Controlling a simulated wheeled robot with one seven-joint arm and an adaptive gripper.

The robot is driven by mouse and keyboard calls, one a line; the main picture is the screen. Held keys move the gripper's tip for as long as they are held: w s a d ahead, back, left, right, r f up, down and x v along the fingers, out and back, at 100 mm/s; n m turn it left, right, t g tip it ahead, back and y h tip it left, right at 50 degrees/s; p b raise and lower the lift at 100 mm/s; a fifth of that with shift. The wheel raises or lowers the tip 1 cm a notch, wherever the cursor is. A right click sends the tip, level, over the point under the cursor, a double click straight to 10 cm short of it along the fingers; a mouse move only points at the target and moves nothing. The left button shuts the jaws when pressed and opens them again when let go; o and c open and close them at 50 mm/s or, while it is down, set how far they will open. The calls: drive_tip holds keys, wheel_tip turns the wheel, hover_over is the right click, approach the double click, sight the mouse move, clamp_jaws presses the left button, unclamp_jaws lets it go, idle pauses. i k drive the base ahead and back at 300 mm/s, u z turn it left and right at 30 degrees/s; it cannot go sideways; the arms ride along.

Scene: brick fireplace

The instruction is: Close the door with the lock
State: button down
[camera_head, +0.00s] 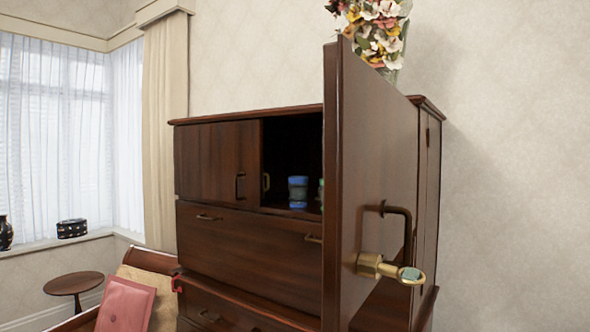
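The dark brown wooden door (375,150) stands wide open, swung out from the right part of the cabinet (240,232) toward me. A brass lock (370,265) sticks out from the door's face, with a ring-shaped, key-like end (411,276) that has a teal patch. A dark bent handle (406,225) is just above the lock. Behind the door, the cabinet's upper opening (285,150) shows dark inside. My gripper is not in view.
A blue jar (298,192) stands inside the opening, with a greenish thing partly hidden by the door. The left cabinet door (218,162) is shut. A flower vase (376,35) stands on top. A pink cushion (126,304) and a round side table (73,283) are at lower left.

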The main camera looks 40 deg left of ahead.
sight(371, 128)
drive_tip(key=u, duration=0.85)
